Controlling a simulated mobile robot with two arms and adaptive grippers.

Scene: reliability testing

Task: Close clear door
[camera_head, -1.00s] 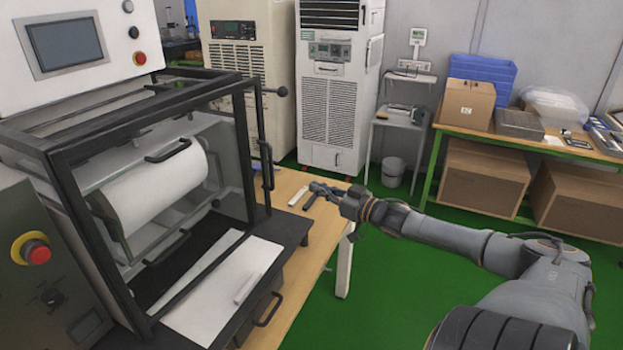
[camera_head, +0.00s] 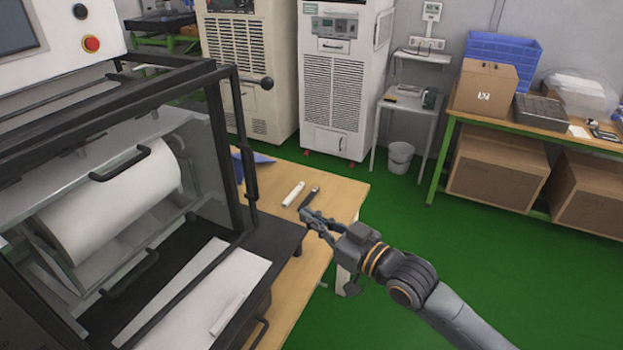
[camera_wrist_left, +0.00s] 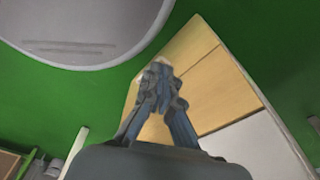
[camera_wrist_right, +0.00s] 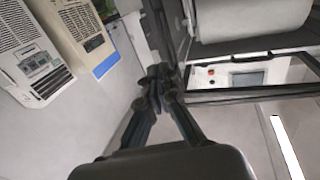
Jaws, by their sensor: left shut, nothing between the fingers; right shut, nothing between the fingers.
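The clear door (camera_head: 150,98) is a black-framed see-through panel on the machine at the left of the head view. How far it stands open I cannot tell. Behind the frame are a white roll (camera_head: 105,205) and a black handle (camera_head: 120,165). My left gripper (camera_wrist_left: 160,78) is shut and empty, outside the head view.
Two tall cabinets (camera_head: 343,75) stand behind. A side bench (camera_head: 560,135) holds boxes and a blue crate (camera_head: 500,50). Green floor (camera_head: 480,265) is clear at right.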

